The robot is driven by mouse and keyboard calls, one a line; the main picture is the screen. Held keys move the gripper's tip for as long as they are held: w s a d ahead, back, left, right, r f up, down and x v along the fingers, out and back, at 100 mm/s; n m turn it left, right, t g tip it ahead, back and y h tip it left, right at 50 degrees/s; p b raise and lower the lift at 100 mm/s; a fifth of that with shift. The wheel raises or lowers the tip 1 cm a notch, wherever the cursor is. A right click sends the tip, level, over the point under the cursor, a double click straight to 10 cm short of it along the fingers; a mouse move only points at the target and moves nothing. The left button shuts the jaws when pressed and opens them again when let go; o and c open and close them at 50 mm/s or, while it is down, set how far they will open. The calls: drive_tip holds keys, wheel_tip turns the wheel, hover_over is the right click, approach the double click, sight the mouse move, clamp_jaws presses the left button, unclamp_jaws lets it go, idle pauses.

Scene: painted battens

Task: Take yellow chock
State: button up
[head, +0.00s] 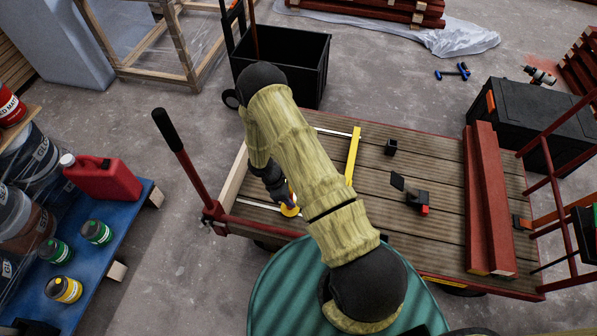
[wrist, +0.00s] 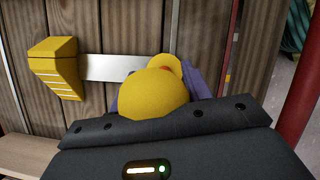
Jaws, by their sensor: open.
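A ribbed yellow wedge, which looks like the yellow chock (wrist: 55,68), lies on the wooden deck at the left of the wrist view, at the end of a flat silver strip (wrist: 108,67). My gripper (wrist: 160,90) is open over the deck, to the right of the wedge and apart from it. A rounded yellow thing (wrist: 155,95) shows between the fingers; I cannot tell whether it touches them. In the head view my gripper (head: 284,202) is low over the deck's left end, with yellow at its tip. My arm hides much around it, and I cannot pick out the wedge there.
The cart deck (head: 430,165) carries a yellow bar (head: 353,155), a small black block (head: 391,147), a black-and-red tool (head: 412,195) and red battens (head: 488,195). A red cart handle (head: 185,160) stands left of my arm. The middle of the deck has bare room.

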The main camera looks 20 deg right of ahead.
idle(0.5)
clamp_jaws()
